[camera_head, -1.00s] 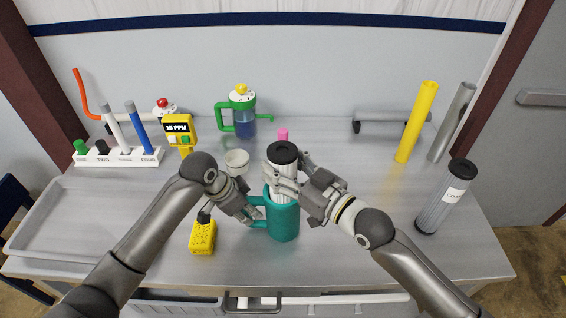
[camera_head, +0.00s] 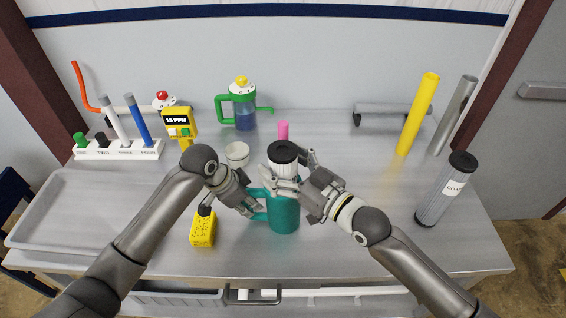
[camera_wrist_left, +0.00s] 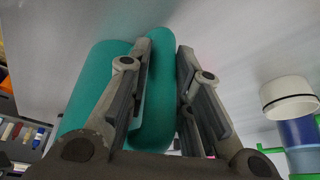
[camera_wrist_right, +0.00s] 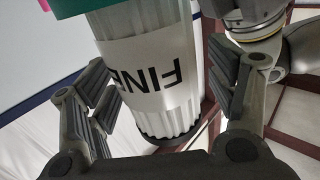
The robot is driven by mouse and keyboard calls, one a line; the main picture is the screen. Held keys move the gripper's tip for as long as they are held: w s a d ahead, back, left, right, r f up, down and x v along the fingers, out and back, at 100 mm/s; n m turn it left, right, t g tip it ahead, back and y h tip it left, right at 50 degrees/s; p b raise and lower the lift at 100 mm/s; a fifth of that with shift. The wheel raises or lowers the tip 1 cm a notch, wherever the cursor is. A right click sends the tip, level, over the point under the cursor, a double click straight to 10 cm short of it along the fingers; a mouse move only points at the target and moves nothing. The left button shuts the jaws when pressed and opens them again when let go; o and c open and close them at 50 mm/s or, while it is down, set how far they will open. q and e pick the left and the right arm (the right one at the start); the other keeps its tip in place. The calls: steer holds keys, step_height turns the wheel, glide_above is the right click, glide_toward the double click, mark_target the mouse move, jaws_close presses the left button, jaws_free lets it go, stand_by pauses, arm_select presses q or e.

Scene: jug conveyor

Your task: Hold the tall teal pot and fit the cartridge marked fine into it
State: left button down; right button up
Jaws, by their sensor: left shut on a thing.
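The tall teal pot (camera_head: 286,218) stands upright on the table. My left gripper (camera_head: 252,200) is shut on its handle, which shows between the fingers in the left wrist view (camera_wrist_left: 160,95). The cartridge marked fine (camera_head: 284,156), white with a black cap, stands upright in the pot's mouth with its upper part above the rim. Its label (camera_wrist_right: 150,68) reads upside down in the right wrist view. My right gripper (camera_head: 287,175) is open, with a finger on each side of the cartridge, close to it. The cartridge's lower end is hidden inside the pot.
A second cartridge (camera_head: 443,195) stands at right. A grey tray (camera_head: 50,217) is at left. The right front of the table is clear.

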steer(key=shift+d, duration=0.1)
steer(key=shift+s+d+f, duration=0.1)
steer(key=shift+s+d, duration=0.2)
steer(key=shift+d, duration=0.05)
steer(key=v, duration=1.1)
arm_select(q)
steer(key=c, duration=1.6)
jaws_free()
steer(key=o, duration=0.4)
steer(key=shift+a+f, duration=0.1)
steer(key=v, duration=1.2)
